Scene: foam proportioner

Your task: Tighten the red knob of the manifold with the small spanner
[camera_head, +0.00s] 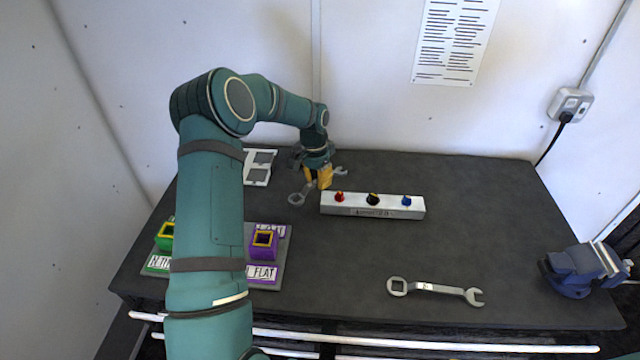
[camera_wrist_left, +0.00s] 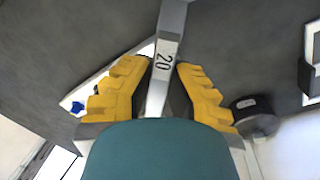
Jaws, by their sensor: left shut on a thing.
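My left gripper (camera_head: 319,178) is shut on a grey spanner (camera_head: 298,198), just behind the left end of the manifold. In the wrist view the yellow fingers (camera_wrist_left: 166,72) close around its shaft, marked 20 (camera_wrist_left: 163,61). The spanner's two ends stick out on either side of the gripper in the head view. The spanner appears apart from the red knob. The blue knob (camera_wrist_left: 78,107) also shows in the wrist view.
A second grey spanner (camera_head: 440,289) lies at the front of the dark table (camera_head: 490,220). A blue vise (camera_head: 583,270) is at the right. Green (camera_head: 165,236) and purple (camera_head: 263,244) blocks are at the left, near a white frame (camera_head: 258,180). The right half is mostly clear.

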